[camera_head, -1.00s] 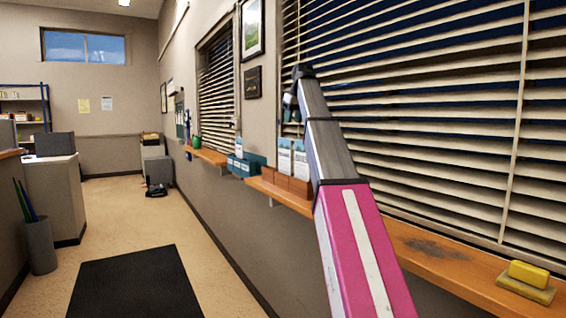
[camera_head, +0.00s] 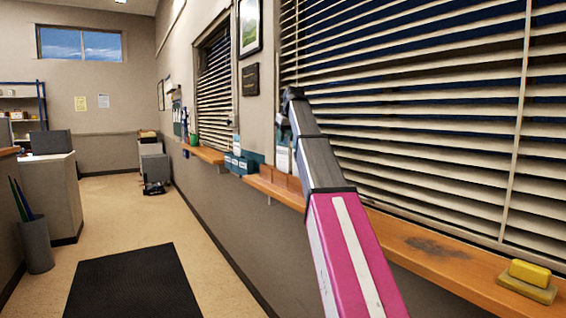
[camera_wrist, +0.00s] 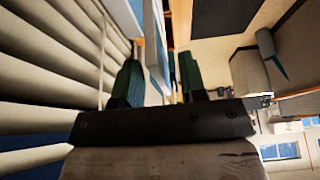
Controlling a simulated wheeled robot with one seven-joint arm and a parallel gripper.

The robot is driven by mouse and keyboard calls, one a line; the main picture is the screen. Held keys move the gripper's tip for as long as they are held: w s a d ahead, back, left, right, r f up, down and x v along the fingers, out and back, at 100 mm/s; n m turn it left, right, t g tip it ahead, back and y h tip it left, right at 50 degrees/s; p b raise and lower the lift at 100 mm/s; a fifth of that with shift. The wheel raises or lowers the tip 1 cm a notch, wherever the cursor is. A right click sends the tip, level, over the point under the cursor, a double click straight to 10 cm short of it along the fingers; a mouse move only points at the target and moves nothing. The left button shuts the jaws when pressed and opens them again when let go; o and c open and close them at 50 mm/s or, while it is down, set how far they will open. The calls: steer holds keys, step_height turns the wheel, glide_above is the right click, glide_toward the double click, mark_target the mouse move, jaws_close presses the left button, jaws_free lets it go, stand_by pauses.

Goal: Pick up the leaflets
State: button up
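The leaflets (camera_head: 282,159), pale with blue, stand upright in a wooden holder (camera_head: 275,181) on the window ledge, partly hidden by my arm in the head view. In the wrist view, blue and white leaflets (camera_wrist: 156,45) stand between the two dark green fingers of my gripper (camera_wrist: 160,82). The fingers are apart, with a gap visible toward the right finger. In the head view my gripper (camera_head: 287,108) is small and dark at the arm's far end, by the leaflets; its fingers are hard to make out there.
The wooden ledge (camera_head: 400,228) runs along the wall under the blinds (camera_head: 420,110). A yellow sponge (camera_head: 529,272) lies at its near end. A teal box (camera_head: 243,163) stands farther along. A dark mat (camera_head: 133,283) lies on the open floor.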

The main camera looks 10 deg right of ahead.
steer(key=shift+w+a+f, duration=0.1)
steer(key=shift+w+f, duration=0.05)
steer(key=shift+f, duration=0.35)
jaws_close()
steer(key=shift+r, duration=0.15)
step_height(320, 180, up, 10)
steer(key=shift+f, duration=0.1)
stand_by(0.4)
